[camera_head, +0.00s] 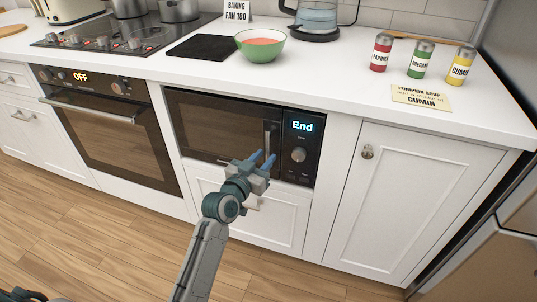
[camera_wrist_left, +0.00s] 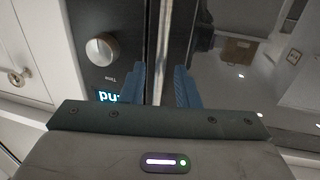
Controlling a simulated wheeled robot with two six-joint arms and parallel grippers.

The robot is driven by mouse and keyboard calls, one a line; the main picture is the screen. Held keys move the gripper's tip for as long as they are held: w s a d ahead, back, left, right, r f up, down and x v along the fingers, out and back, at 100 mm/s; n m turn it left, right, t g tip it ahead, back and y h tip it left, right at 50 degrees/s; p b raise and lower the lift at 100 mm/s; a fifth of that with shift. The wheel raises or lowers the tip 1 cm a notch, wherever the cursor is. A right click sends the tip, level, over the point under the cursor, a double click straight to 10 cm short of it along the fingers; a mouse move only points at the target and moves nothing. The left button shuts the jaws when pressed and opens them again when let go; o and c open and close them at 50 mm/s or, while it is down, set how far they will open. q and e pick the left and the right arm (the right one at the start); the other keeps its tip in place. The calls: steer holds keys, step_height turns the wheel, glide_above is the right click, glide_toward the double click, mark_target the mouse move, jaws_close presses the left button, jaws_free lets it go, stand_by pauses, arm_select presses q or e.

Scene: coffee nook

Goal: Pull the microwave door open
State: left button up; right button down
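The black microwave (camera_head: 215,128) is built into the white cabinets under the counter, with its door shut. Its display (camera_head: 302,126) reads "End". The upright metal door handle (camera_head: 268,134) is at the door's right side, beside the control panel. My left gripper (camera_head: 262,159) is in front of the handle's lower part, its two blue fingers apart. In the left wrist view the handle (camera_wrist_left: 164,40) runs down between the open fingers (camera_wrist_left: 168,88), one on each side; I cannot tell whether either touches it. My right gripper is not in view.
An oven (camera_head: 115,140) showing "OFF" is left of the microwave. A white cabinet door (camera_head: 385,200) with a knob is to the right. The counter above holds a green bowl (camera_head: 260,50) and several spice jars (camera_head: 420,60). The wooden floor in front is clear.

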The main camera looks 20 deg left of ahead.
arm_select(q)
steer(key=shift+x, duration=1.4)
jaws_close()
steer(key=shift+s+f, duration=0.1)
steer(key=shift+s, duration=0.05)
